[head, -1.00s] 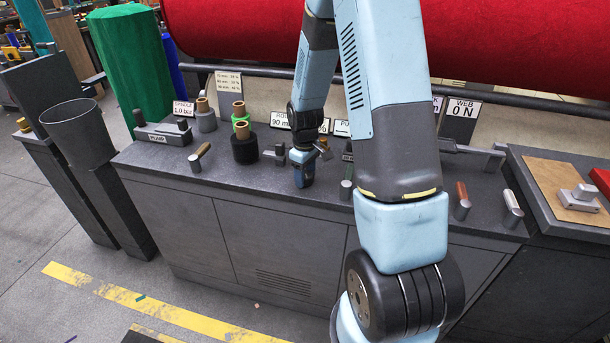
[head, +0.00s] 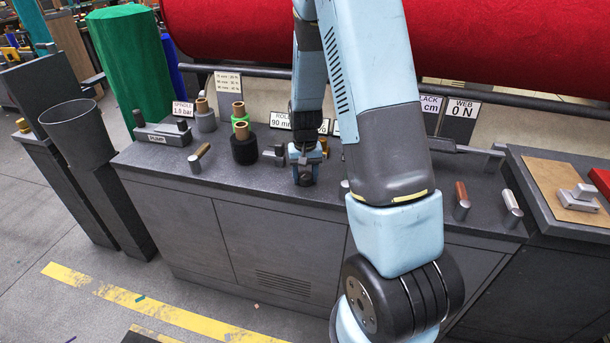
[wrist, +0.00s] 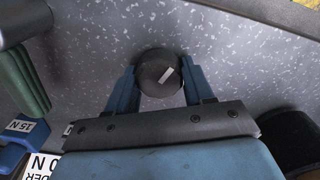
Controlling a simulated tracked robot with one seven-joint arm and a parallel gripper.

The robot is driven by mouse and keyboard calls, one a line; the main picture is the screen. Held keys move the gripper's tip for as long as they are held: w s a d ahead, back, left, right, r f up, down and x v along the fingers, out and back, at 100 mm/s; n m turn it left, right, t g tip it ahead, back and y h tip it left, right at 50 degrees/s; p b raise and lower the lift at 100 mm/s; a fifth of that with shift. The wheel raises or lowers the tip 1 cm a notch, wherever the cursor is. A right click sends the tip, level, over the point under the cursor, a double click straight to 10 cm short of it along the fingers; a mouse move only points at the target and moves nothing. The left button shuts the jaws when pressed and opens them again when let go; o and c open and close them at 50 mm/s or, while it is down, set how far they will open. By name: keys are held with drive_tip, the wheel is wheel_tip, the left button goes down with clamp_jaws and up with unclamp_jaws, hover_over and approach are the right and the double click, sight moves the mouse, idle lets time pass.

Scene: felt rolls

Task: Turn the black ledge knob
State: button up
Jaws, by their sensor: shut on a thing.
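The black ledge knob (wrist: 152,80) is round and dark, with a short pale mark slanting across its top. In the wrist view it sits between the two blue fingers of my gripper (wrist: 158,76), one finger against each side. My gripper is shut on it. In the head view my gripper (head: 305,172) points down at the grey ledge (head: 270,192), near its front middle.
Wound spools (head: 243,150) and a wooden-handled lever (head: 199,157) stand left of my gripper. A brown-handled lever (head: 461,200) and a pale-handled lever (head: 512,208) stand to the right. In the wrist view a green handle (wrist: 22,75) lies at left.

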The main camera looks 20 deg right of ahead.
sight(305, 173)
drive_tip(key=shift+w+r+m, duration=0.15)
drive_tip(key=shift+w+m, duration=0.1)
drive_tip(key=shift+m, duration=0.25)
drive_tip(key=o, duration=0.7)
drive_tip(key=shift+o, duration=1.4)
drive_tip(key=shift+s, duration=0.15)
wheel_tip(305, 173, up, 14)
drive_tip(key=shift+f, duration=0.25)
